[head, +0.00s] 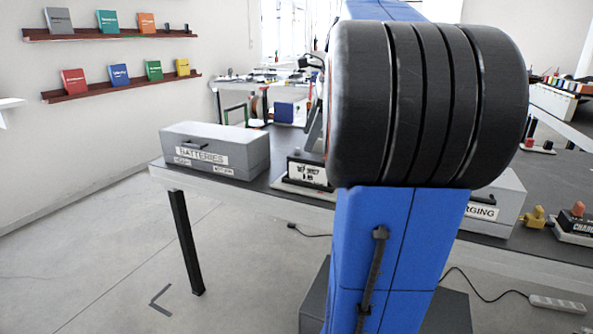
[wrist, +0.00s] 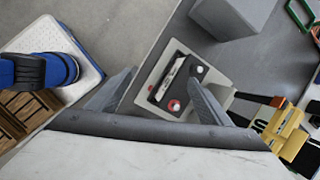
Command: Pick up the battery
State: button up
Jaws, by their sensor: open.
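The battery (head: 307,172) is a dark block with a white label. It stands on the grey table (head: 290,140), right of the "BATTERIES" box, partly hidden by my arm in the head view. In the wrist view the battery (wrist: 178,82) shows its top, with a pale strip and red and white round terminals, on a light grey tray (wrist: 143,92). My gripper (wrist: 160,80) is open and empty, its two fingers on either side of the battery in the picture. The gap in height cannot be told.
The grey "BATTERIES" box (head: 225,151) stands left on the table. A "CHARGING" box (head: 494,203) is at right, partly behind my arm. Yellow connectors (wrist: 288,132) and a charger (head: 575,222) lie beyond it. Shelves (head: 110,34) hang on the left wall.

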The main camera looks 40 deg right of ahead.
aim_at(314, 156)
jog(key=s+d+r+m, duration=0.1)
jog(key=d+r+m, duration=0.1)
jog(key=d+m, duration=0.5)
jog(key=w+f, duration=0.1)
jog(key=f, duration=0.2)
jog(key=w+f+n, duration=0.1)
jog(key=f, duration=0.2)
jog(key=w+f+n, duration=0.1)
jog(key=w+f, duration=0.1)
jog(key=f, duration=0.2)
jog(key=shift+d, duration=0.25)
jog(key=shift+w+x, duration=0.15)
jog(key=shift+x, duration=1.3)
jog(key=shift+w+x, duration=0.15)
jog(key=shift+x, duration=1.35)
jog(key=shift+a+r, duration=0.1)
jog(key=c, duration=1.8)
jog(key=shift+r, duration=0.1)
grip_shut()
